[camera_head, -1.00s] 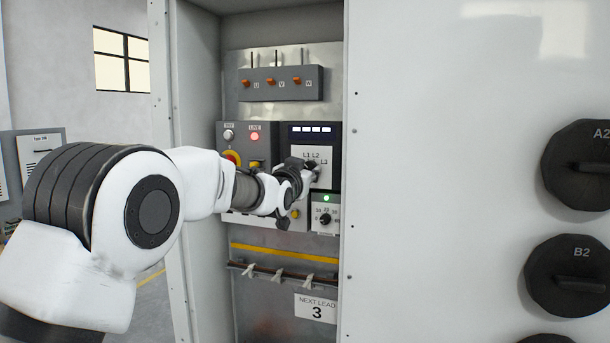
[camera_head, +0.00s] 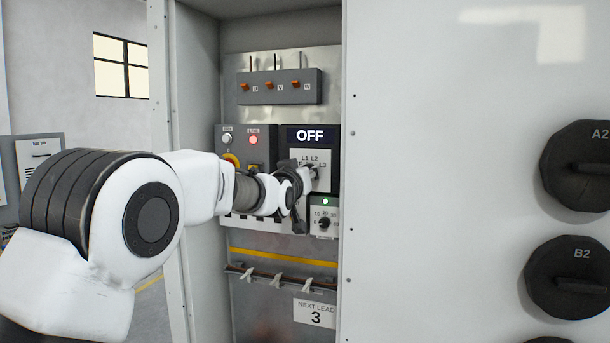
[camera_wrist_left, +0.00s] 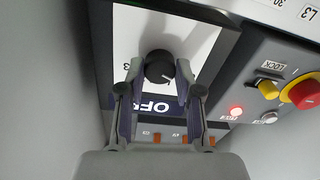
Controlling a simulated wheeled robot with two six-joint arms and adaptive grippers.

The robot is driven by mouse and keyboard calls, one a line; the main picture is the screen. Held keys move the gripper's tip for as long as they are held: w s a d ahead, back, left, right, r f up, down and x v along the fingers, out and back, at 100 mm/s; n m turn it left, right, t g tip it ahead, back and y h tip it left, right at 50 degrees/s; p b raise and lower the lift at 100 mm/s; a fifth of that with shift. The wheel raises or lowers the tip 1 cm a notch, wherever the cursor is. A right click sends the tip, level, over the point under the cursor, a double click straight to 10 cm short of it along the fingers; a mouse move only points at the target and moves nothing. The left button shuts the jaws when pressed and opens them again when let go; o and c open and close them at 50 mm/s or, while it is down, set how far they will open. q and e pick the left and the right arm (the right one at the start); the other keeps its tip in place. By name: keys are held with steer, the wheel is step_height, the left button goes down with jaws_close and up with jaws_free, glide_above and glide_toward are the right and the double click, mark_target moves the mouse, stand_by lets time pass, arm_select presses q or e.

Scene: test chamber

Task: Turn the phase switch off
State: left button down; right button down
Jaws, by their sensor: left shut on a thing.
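The phase switch is a black round knob (camera_wrist_left: 158,66) with a white pointer mark on a white plate (camera_head: 322,156) lettered L1, L2, L3. The dark display (camera_head: 311,135) above the plate reads OFF; it shows upside down in the left wrist view (camera_wrist_left: 152,106). My left gripper (camera_head: 309,178) is at this plate inside the cabinet. In the left wrist view its two fingers (camera_wrist_left: 159,76) are shut on the knob, one on each side. In the head view the gripper mostly hides the knob. My right gripper is in neither view.
Left of the display is a grey panel with a lit red LIVE lamp (camera_head: 253,140) and a red-yellow switch (camera_head: 231,160). A small dial (camera_head: 324,220) with a green lamp sits below. Orange toggles (camera_head: 270,86) are above. The white cabinet front (camera_head: 440,180) stands right.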

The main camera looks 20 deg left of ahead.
arm_select(q)
steer(key=shift+r, duration=0.35)
steer(key=c, duration=1.1)
jaws_free()
steer(key=o, duration=0.3)
steer(key=shift+f, duration=0.25)
steer(key=s, duration=1.2)
steer(key=shift+f, duration=0.25)
steer(key=shift+w, duration=0.1)
